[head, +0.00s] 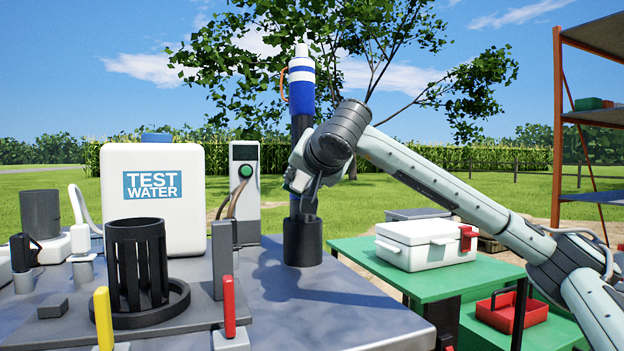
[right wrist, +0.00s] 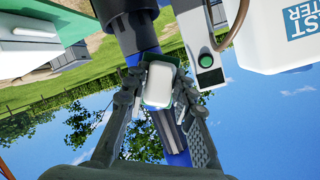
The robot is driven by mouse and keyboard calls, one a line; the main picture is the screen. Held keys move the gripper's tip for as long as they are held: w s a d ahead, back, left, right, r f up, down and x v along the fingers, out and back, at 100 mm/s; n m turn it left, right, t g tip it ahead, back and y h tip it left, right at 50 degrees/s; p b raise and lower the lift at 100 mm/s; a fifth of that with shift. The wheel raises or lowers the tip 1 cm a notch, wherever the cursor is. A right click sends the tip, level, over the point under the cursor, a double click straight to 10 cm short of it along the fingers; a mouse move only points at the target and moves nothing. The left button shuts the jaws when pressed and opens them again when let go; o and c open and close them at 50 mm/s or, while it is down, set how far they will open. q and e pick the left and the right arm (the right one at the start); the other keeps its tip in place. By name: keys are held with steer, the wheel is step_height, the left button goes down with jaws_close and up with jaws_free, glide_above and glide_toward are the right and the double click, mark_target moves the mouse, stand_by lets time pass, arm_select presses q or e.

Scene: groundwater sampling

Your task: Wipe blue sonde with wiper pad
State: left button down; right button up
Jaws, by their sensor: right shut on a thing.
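The blue sonde (head: 302,95) stands upright at the table's right side, blue with white bands above a dark middle section. Its foot is in a black cup-shaped holder (head: 303,243). My right gripper (head: 304,180) is at the sonde's lower half and hides part of it. In the right wrist view the gripper (right wrist: 160,88) is shut on a white pad with green edges, the wiper pad (right wrist: 158,86). The pad lies in front of the sonde (right wrist: 137,40); I cannot tell whether they touch. My left gripper is not in view.
A white TEST WATER container (head: 152,225) and a grey post with a green button (head: 245,185) stand behind. A black slotted cage (head: 138,265) is front left. A green table (head: 365,262) with a white case (head: 427,245) is at right, above a red tray (head: 512,312).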

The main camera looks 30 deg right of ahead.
steer(key=shift+w+a, duration=0.35)
steer(key=shift+a, duration=0.2)
steer(key=shift+w, duration=0.1)
steer(key=shift+d, duration=0.1)
steer(key=shift+s+d+f, duration=0.2)
steer(key=shift+d, duration=0.25)
steer(key=shift+w+a+f+p, duration=0.1)
steer(key=shift+w+a+p, duration=0.25)
steer(key=shift+a, duration=0.1)
steer(key=shift+w, duration=0.1)
steer(key=shift+d, duration=0.1)
